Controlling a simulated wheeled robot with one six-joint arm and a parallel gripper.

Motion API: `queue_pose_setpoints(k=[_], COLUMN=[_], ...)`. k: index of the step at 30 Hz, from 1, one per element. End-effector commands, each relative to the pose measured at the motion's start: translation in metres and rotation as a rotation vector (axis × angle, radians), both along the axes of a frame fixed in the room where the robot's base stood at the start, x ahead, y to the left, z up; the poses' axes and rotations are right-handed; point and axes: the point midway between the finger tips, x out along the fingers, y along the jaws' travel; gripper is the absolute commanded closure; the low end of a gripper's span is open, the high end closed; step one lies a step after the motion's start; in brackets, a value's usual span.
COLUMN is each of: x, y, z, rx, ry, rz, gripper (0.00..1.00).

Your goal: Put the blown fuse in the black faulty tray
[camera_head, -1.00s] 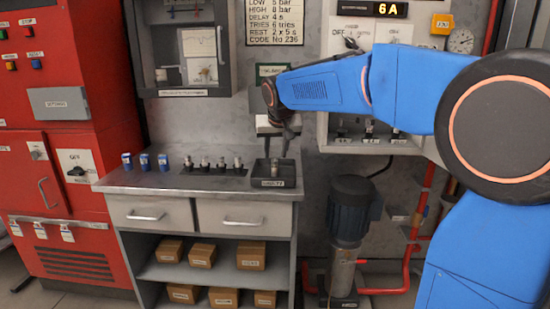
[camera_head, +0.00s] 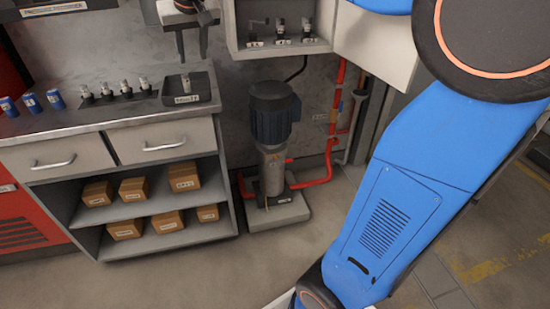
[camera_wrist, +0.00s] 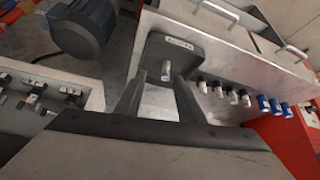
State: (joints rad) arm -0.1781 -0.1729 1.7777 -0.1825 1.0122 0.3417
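The black faulty tray (camera_head: 207,92) sits at the right end of the grey bench top, its label facing front. One fuse (camera_head: 185,83), silvery with a dark base, stands upright inside it. In the wrist view the tray (camera_wrist: 185,44) is ahead of the fingers, with the fuse (camera_wrist: 166,70) inside. My gripper (camera_head: 192,56) is above the tray, its two fingers pointing down, apart and empty. In the wrist view my gripper (camera_wrist: 160,98) shows a clear gap between the fingers, and the fuse is beyond the tips, not touched.
Several similar fuses (camera_head: 126,88) stand in a dark rack left of the tray. Blue cylinders (camera_head: 31,103) stand further left. An open wall box (camera_head: 281,35) with switches is at upper right. A dark pump (camera_head: 273,115) stands on the floor right of the bench.

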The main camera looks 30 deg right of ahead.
Motion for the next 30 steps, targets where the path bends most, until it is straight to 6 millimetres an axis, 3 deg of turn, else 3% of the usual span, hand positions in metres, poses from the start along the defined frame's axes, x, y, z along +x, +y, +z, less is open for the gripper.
queue_pose_setpoints(k=[3, 8, 18, 24, 30], x=[-0.052, -0.119, -0.256, -0.314, -0.338], y=[-0.017, -0.035, -0.057, -0.061, -0.061], z=[-0.018, -0.053, -0.147, -0.199, -0.223], rx=[-0.001, -0.002, 0.004, 0.010, 0.012], ry=[0.018, 0.048, 0.105, 0.126, 0.137], rz=[0.013, 0.035, 0.079, 0.101, 0.111], gripper=[0.65, 0.65, 0.65, 0.65, 0.65])
